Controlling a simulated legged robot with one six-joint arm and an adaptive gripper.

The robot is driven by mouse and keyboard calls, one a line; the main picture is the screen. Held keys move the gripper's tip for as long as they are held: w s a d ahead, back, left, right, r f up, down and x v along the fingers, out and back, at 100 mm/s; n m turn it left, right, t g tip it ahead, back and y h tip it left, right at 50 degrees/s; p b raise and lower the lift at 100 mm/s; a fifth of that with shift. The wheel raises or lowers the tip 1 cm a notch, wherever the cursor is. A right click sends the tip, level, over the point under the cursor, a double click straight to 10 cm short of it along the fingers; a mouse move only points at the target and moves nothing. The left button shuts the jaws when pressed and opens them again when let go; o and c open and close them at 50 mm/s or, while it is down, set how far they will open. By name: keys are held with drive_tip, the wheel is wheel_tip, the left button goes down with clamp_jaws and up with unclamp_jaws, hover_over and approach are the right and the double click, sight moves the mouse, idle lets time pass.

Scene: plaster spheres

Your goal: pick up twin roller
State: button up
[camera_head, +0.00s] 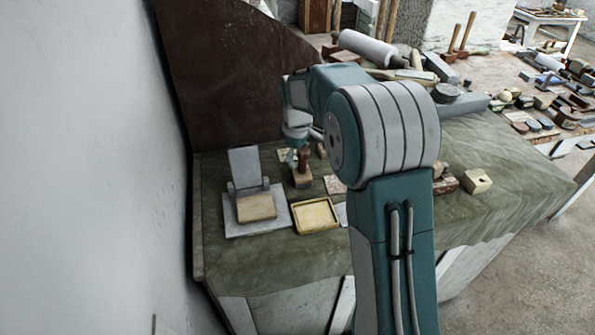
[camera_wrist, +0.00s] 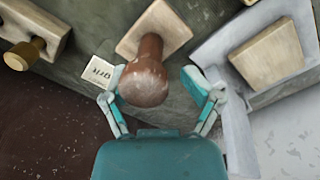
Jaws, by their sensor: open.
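My gripper (camera_wrist: 157,88) is open in the wrist view, its two fingertips on either side of the round top of a brown wooden handle (camera_wrist: 147,72). The handle rises from a pale wooden block (camera_wrist: 160,30); I cannot tell whether either finger touches it. In the head view my gripper (camera_head: 299,142) points down over this handled block (camera_head: 302,172), its fingers partly hidden. No twin roller can be told for certain. A pale block with a brass-coloured cylinder (camera_wrist: 24,55) is at the wrist view's upper left. A large grey roller (camera_head: 366,47) lies at the back in the head view.
A grey stand with a wooden block (camera_head: 256,206) and a shallow yellow tray (camera_head: 315,215) are on the green cloth (camera_head: 245,260). A small printed card (camera_wrist: 99,71) lies near the handled block. A dark brown panel (camera_head: 215,70) rises behind, and a white wall is at left.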

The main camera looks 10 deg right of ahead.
drive_tip(key=shift+d+f, duration=0.1)
drive_tip(key=shift+f, duration=0.6)
drive_tip(key=shift+d+f, duration=0.25)
drive_tip(key=shift+f, duration=0.05)
drive_tip(key=shift+d+f, duration=0.1)
drive_tip(key=shift+d, duration=0.45)
drive_tip(key=shift+a, duration=0.3)
drive_tip(key=c, duration=1)
drive_tip(key=shift+a, duration=0.3)
clamp_jaws()
drive_tip(key=shift+d, duration=0.15)
